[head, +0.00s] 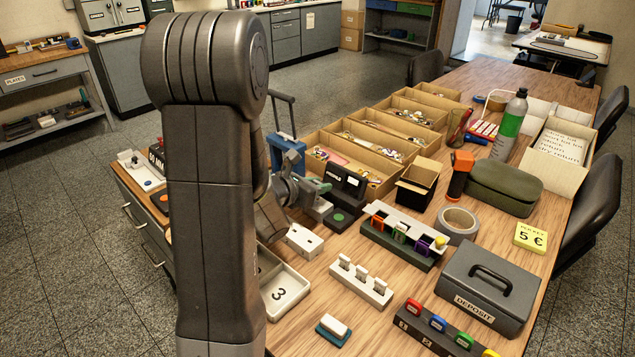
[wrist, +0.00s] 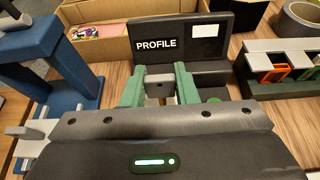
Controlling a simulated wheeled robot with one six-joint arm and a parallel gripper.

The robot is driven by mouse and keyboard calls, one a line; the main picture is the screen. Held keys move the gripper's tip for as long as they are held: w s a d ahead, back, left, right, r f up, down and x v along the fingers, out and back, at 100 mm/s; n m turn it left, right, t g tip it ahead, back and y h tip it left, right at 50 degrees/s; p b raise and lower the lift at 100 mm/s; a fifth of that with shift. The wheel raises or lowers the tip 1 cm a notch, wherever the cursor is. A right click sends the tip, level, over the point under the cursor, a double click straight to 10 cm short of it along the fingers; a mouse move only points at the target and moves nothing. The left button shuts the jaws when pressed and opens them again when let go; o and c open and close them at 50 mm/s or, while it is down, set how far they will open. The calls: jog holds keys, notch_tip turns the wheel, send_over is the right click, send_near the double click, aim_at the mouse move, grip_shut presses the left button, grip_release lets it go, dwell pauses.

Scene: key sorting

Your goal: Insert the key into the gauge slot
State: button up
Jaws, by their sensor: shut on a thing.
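The gauge is a black block with an upright panel marked PROFILE (wrist: 182,42) and a small white screen. In the head view the gauge (head: 347,184) stands near the table's left side, with a green button on its low base. My gripper (wrist: 158,88) is in front of the panel, its two green fingers shut on a grey key (wrist: 158,72). Only the key's upper part shows; its lower end and the gauge slot are hidden, so I cannot tell whether the key is in the slot. In the head view my gripper (head: 318,188) is at the gauge's left, partly hidden by my arm.
A blue frame (wrist: 60,60) stands close on the left. A key rack with coloured keys (head: 402,240) is at the right. Cardboard bins (head: 350,160) are behind the gauge.

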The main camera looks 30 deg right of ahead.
jog(key=shift+f+b, duration=1.9)
jog(key=shift+b, duration=0.15)
jog(key=o, duration=1)
jog(key=shift+a+r, duration=0.1)
jog(key=p+v, duration=0.2)
jog(key=v, duration=1.1)
jog(key=shift+s+a, duration=0.2)
jog(key=shift+a, duration=0.05)
jog(key=shift+d, duration=0.1)
